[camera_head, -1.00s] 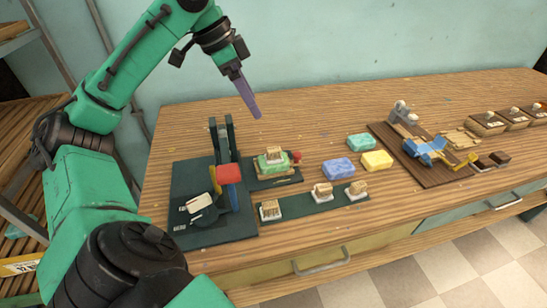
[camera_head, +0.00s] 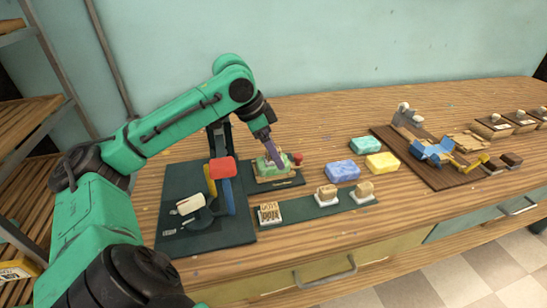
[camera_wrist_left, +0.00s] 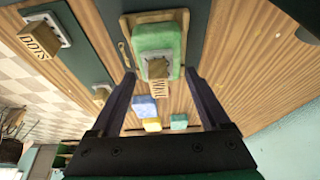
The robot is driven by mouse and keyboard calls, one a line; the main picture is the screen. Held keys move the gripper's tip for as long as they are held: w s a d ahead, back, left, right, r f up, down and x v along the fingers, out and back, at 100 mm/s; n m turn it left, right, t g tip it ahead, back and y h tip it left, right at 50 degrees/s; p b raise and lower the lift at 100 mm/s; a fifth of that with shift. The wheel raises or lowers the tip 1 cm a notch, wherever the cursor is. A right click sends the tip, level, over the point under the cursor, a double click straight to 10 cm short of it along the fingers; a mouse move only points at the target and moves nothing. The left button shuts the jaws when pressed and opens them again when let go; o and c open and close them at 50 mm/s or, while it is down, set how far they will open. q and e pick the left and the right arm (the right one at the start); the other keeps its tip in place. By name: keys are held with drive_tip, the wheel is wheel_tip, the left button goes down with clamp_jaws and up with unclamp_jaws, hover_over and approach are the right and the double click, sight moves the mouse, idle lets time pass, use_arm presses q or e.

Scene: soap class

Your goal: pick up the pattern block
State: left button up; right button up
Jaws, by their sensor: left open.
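A pattern block with a wooden grip and a worded front label (camera_wrist_left: 157,68) sits on a green soap bar (camera_wrist_left: 155,38) in the left wrist view. My right gripper is out of view.
Three other stamp blocks (camera_head: 326,194) stand on a dark green strip (camera_head: 300,206) in front. A press with a red head (camera_head: 222,168) stands close at left. Blue (camera_head: 342,171), yellow (camera_head: 383,162) and teal (camera_head: 365,145) soaps lie to the right.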

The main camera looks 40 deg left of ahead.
use_arm(q)
drive_tip(key=shift+r, duration=0.1)
clamp_jaws()
wheel_tip(320, 180, up, 20)
drive_tip(key=p, duration=1)
drive_tip(key=shift+p, duration=0.3)
